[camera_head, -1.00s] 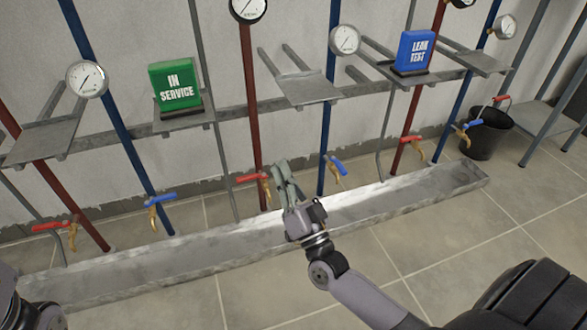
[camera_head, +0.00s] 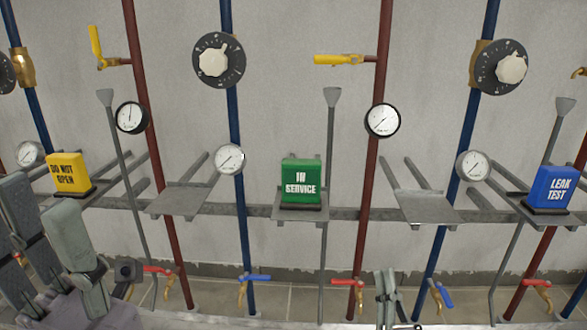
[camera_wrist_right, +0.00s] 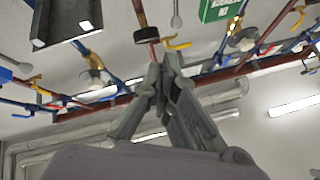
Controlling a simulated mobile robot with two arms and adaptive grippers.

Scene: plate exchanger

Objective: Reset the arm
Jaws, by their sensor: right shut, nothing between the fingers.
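My right gripper (camera_head: 386,285) shows at the bottom of the head view, right of centre, in front of the lower pipes and taps. In the right wrist view its two fingers (camera_wrist_right: 160,72) come together at the tips, with nothing between them. My left gripper (camera_head: 45,215) is large and close at the lower left of the head view. Its two fingertips stand apart, with nothing seen between them. Part of its body is cut off by the frame edge.
A wall rack of red and blue pipes carries a green IN SERVICE sign (camera_head: 301,181), a yellow DO NOT OPEN sign (camera_head: 68,173) and a blue LEAK TEST sign (camera_head: 553,187) on shelves. Gauges, dials and yellow valve handles sit above. Red tap (camera_head: 349,282) and blue tap (camera_head: 441,294) handles are low.

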